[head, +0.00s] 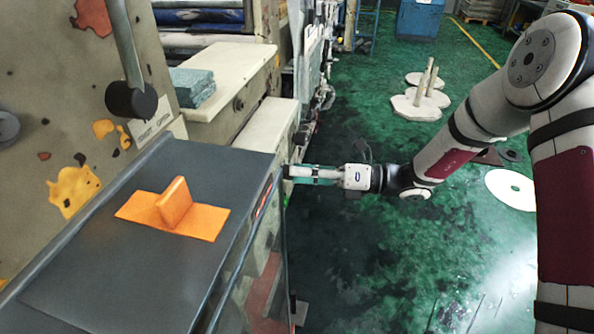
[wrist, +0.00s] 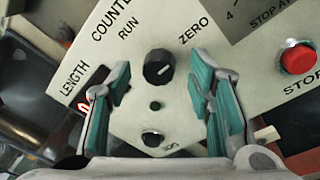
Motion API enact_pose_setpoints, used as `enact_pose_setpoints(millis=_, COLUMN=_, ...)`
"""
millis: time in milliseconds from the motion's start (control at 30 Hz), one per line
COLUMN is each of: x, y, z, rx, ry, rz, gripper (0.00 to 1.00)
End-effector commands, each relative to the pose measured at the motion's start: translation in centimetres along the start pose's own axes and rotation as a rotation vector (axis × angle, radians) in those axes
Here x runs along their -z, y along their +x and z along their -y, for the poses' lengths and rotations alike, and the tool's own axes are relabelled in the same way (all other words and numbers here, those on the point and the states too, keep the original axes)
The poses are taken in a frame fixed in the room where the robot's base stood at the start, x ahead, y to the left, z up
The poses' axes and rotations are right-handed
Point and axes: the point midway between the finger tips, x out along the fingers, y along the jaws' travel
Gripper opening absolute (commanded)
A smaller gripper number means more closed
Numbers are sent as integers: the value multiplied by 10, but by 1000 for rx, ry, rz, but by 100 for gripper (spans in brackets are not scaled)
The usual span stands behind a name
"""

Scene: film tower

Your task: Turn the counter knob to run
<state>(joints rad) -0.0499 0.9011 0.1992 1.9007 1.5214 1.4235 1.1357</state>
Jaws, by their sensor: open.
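The counter knob (wrist: 158,68) is a round black knob on a cream panel, below the printed words COUNTER, RUN and ZERO in the wrist view. A pale mark on its face seems to lie towards the ZERO side, to the right. My gripper (wrist: 162,88) is open, with one teal-padded finger on each side of the knob in the picture. I cannot tell how far the fingertips are from the panel. In the head view my gripper (head: 302,174) is at the side of the machine, and the knob is hidden there.
A red stop button (wrist: 298,58) is right of the knob. An orange bracket (head: 174,210) lies on the grey machine top (head: 120,270). The green floor (head: 400,270) has free room.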

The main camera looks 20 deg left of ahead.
Motion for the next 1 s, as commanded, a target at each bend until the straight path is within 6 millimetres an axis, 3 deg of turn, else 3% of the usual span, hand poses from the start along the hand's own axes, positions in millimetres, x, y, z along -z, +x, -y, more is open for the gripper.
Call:
enact_pose_setpoints(millis=200, x=0, y=14, z=0, rx=1, ry=0, rz=-1, gripper=48)
enact_pose_setpoints(millis=467, x=0, y=14, z=0, rx=1, ry=-1, rz=0, gripper=48)
enact_pose_setpoints(millis=700, x=0, y=14, z=0, rx=1, ry=-1, rz=0, gripper=0)
enact_pose_setpoints(millis=1000, x=0, y=14, z=0, rx=3, ry=-25, rz=-2, gripper=0)
